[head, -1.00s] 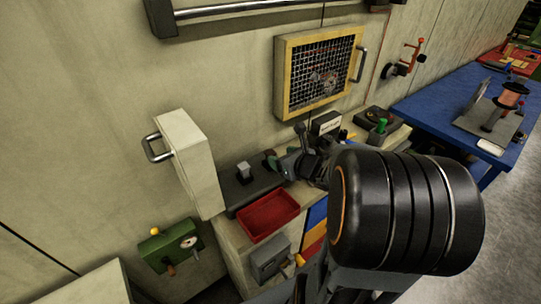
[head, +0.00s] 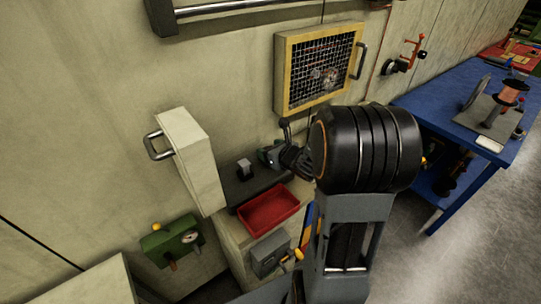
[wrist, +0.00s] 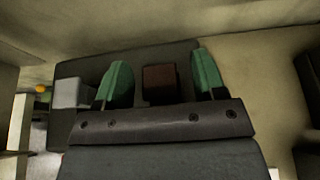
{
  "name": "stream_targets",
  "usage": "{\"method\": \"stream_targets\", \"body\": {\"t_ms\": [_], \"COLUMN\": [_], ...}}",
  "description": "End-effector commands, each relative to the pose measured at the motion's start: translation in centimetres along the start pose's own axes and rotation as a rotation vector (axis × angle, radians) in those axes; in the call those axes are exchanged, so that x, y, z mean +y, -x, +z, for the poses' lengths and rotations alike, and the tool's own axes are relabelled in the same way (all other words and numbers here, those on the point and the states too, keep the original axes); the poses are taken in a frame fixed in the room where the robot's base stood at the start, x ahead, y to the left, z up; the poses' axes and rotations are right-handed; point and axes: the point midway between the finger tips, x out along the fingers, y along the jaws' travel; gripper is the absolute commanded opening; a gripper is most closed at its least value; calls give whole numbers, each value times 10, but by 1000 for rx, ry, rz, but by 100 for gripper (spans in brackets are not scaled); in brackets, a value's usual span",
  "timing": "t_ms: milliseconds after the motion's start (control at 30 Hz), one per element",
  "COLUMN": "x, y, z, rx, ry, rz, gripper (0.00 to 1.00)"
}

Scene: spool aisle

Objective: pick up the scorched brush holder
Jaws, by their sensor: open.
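In the wrist view a dark brown block (wrist: 159,83), which looks like the scorched brush holder, sits on a dark grey plate (wrist: 150,57). My gripper (wrist: 161,80) is open, with one green fingertip on each side of the block in the picture and a visible gap to each. I cannot tell how far the fingertips are above or short of it. A light grey block (wrist: 72,92) stands on the plate to the left. In the head view my gripper (head: 266,158) is over the plate, right of the grey block (head: 244,169), and the brown block is hidden.
A red tray (head: 268,209) sits in front of the plate. A pale cabinet door (head: 190,160) stands out at the left. A yellow-framed mesh panel (head: 318,70) hangs on the wall above. A blue table (head: 462,110) stands at the right.

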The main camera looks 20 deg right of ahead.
Motion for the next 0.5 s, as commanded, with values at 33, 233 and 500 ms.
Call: {"method": "stream_targets", "body": {"t_ms": [33,233,500], "x": [0,0,0], "y": [0,0,0], "z": [0,0,0], "rx": [0,0,0], "ry": [0,0,0], "rz": [0,0,0], "gripper": [64,48,23]}}
